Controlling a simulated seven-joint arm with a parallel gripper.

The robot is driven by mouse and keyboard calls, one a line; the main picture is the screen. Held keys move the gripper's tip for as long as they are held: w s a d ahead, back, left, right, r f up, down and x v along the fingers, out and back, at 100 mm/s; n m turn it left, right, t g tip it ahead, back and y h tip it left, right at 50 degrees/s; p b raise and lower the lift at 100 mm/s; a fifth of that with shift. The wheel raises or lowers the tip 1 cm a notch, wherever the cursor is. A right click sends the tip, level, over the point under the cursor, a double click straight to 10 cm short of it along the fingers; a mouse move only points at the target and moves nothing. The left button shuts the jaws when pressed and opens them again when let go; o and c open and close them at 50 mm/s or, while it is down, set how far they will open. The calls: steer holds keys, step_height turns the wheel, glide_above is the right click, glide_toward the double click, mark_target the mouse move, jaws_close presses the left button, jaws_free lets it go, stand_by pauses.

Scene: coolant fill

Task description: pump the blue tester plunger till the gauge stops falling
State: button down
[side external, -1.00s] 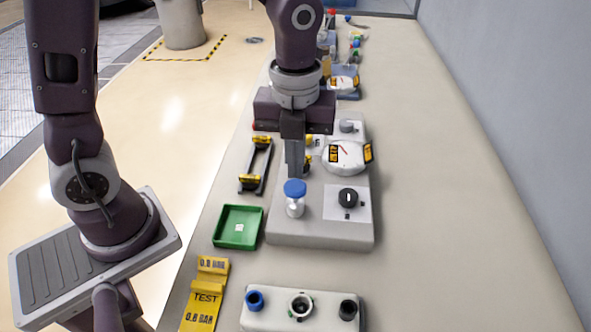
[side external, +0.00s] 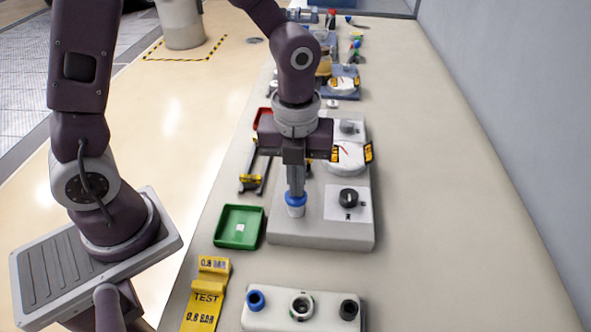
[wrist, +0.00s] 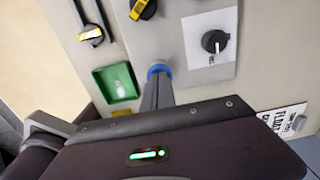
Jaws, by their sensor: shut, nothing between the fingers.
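The blue plunger (side external: 296,199) caps a white cylinder on the grey tester base (side external: 320,233). It sits low, with only a short white part showing below it. My gripper (side external: 296,192) is shut and empty, pointing straight down with its fingertips on top of the plunger. The wrist view shows the blue rim (wrist: 158,69) of the plunger around the closed fingertips (wrist: 157,80). The white round gauge (side external: 347,158) with a red needle is behind, partly hidden by my gripper. Its reading is too small to tell.
A black knob (side external: 348,197) on a white plate is right of the plunger. A green tray (side external: 239,227) lies to the left. The bench is clear on the right.

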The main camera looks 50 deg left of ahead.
steer(key=shift+s+f, duration=0.15)
step_height(320, 180, up, 14)
stand_by(0.4)
stand_by(2.5)
steer(key=s+a+r+n+t, duration=0.1)
steer(key=s+n, duration=0.5)
steer(key=n, duration=0.7)
steer(key=s+a+n+t, duration=0.4)
steer(key=s+n, duration=0.3)
steer(key=n, duration=0.7)
steer(key=shift+a+r, duration=0.35)
steer(key=shift+a, duration=0.5)
